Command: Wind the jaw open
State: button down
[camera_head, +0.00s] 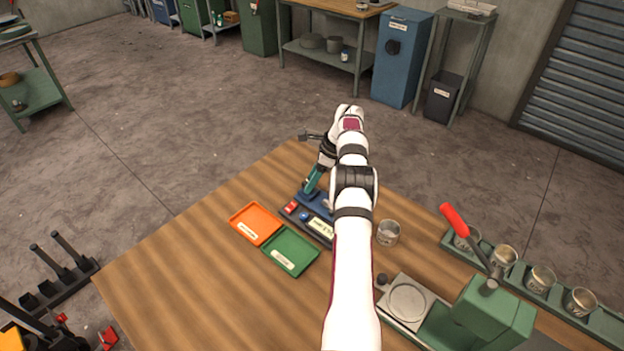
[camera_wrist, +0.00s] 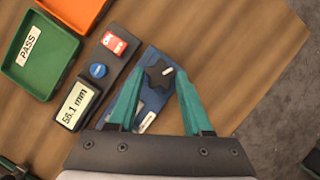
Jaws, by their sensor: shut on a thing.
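My gripper (camera_wrist: 160,80) has its teal fingers shut on a black star-shaped knob (camera_wrist: 158,75), one finger on each side. The knob sits at the far end of a blue fixture (camera_wrist: 146,62) on the table. In the head view my gripper (camera_head: 311,184) points down at the fixture (camera_head: 327,207), and the knob is hidden. The fixture's jaw is largely covered by the fingers and cannot be made out. Beside the fixture, a dark gauge unit has a red ON switch (camera_wrist: 114,44), a blue button (camera_wrist: 98,71) and a display (camera_wrist: 76,105) that seems to read 56.1 mm.
An orange tray (camera_head: 257,209) and a green PASS tray (camera_head: 314,247) lie left of the gauge. A metal cup (camera_head: 388,233) stands to the right. A green press (camera_head: 490,310) with a red lever and a rack of several cups (camera_head: 541,279) are farther right. The front left tabletop is clear.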

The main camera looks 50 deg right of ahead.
jog(key=shift+c, duration=1.6)
grip_release()
